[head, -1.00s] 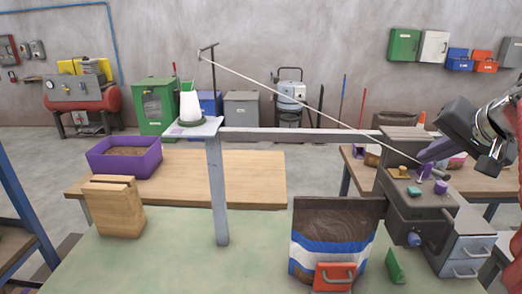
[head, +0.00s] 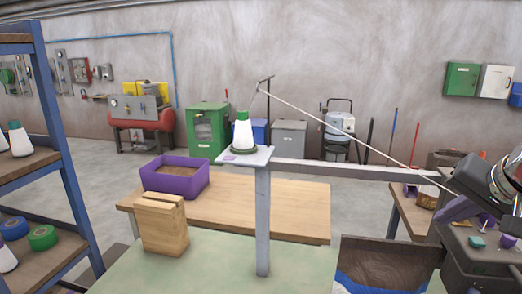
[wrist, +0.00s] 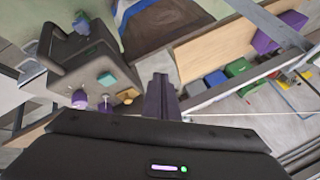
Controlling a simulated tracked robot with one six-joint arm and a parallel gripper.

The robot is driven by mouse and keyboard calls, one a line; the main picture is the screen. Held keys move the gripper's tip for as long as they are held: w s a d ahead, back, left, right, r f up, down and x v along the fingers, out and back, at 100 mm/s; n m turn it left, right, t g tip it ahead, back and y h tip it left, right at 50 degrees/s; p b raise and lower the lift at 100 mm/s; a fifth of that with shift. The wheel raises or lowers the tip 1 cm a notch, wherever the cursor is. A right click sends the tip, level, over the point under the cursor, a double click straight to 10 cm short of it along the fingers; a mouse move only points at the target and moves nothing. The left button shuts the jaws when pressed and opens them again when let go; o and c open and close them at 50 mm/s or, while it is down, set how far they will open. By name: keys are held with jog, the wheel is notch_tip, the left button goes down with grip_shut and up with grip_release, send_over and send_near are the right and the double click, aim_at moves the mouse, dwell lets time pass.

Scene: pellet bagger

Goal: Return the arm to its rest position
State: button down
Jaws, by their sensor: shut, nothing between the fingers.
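My gripper (head: 452,210) is at the right of the head view, just above the grey sewing machine head (head: 462,262). Its purple fingers are shut and hold nothing; they also show in the wrist view (wrist: 161,98). The machine head carries purple knobs and a teal button (wrist: 107,79), seen at left in the wrist view. A pellet bag (head: 385,268) with brown, white and blue bands stands beside the machine, cut off by the frame's lower edge. The gripper appears apart from these.
A post with a thread cone (head: 243,130) stands on the green bench; a thread (head: 350,135) runs from its top toward the machine. A wooden block (head: 162,228), a purple bin (head: 175,180) and a blue shelf (head: 70,175) are to the left.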

jog(key=s+a+f+n+g, duration=0.1)
jog(key=s+a+f+n, duration=0.3)
jog(key=a+f, duration=0.4)
jog(key=s+a+f+n+g, duration=0.1)
jog(key=s+a+f+n, duration=0.4)
jog(key=a+f, duration=0.4)
jog(key=s+a, duration=0.1)
jog(key=a, duration=0.6)
jog(key=shift+a+f+n, duration=0.2)
jog(key=shift+n, duration=0.1)
jog(key=shift+s, duration=0.1)
